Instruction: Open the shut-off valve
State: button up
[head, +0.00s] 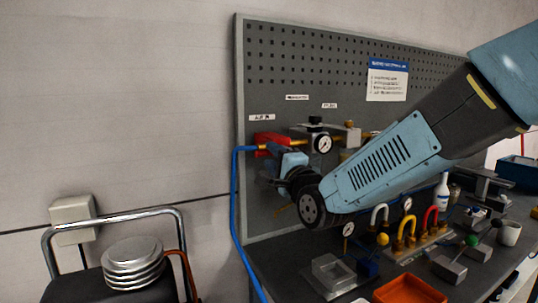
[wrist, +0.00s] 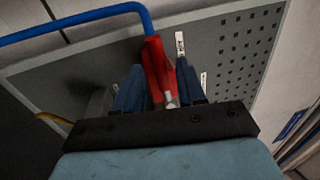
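The shut-off valve, with its red lever (head: 269,138), is on the pegboard's left side, below a small label, where a blue hose comes in. In the wrist view the red lever (wrist: 159,66) runs up between the two blue fingers of my gripper (wrist: 160,92). The fingers stand apart with a narrow gap on each side of the lever; contact is not visible. In the head view my gripper (head: 288,160) is at the valve, just under the lever, and hides part of the valve body.
The blue hose (head: 234,200) hangs down the board's left edge. A pressure gauge (head: 323,144) and brass fittings are right of the valve. The grey bench (head: 290,265) below holds several fittings and an orange tray (head: 408,290). A cart with stacked discs (head: 133,262) stands at left.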

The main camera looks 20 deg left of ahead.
jog(key=v, duration=1)
jog(key=shift+s+d+f, duration=0.15)
jog(key=shift+s+d, duration=0.05)
jog(key=shift+d, duration=0.1)
